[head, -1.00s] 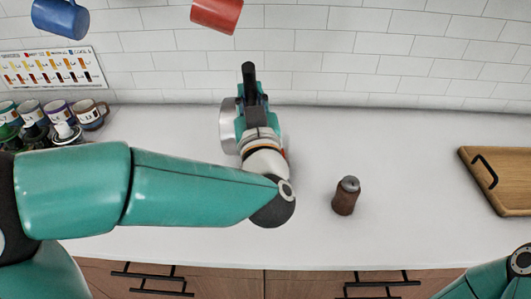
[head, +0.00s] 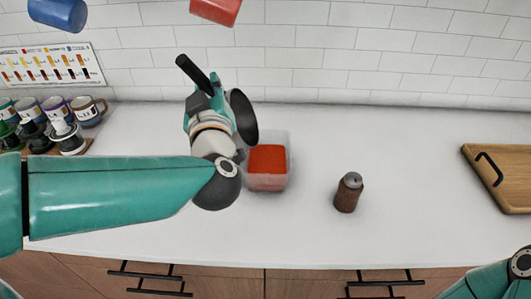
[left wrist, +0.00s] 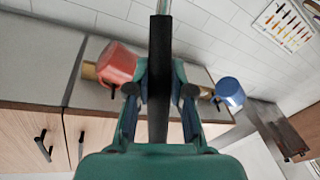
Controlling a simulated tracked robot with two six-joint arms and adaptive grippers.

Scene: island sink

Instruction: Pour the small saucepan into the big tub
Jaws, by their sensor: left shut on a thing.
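My left gripper (head: 203,103) is shut on the black handle (head: 194,74) of the small saucepan. The saucepan (head: 243,117) is held above the counter, tipped on its side, with its dark round face turned right. I cannot tell whether anything is left inside it. The big tub (head: 267,183) is a clear, squarish container on the counter, just below and right of the saucepan, with red contents. In the left wrist view the handle (left wrist: 159,80) runs upright between the fingers; the tub is not visible there. My right gripper is out of view.
A brown shaker-like item (head: 348,192) stands right of the tub. A wooden board (head: 500,185) lies at the far right. Several mugs (head: 88,112) stand at the left; a red mug (head: 215,10) and blue mug (head: 57,12) hang above.

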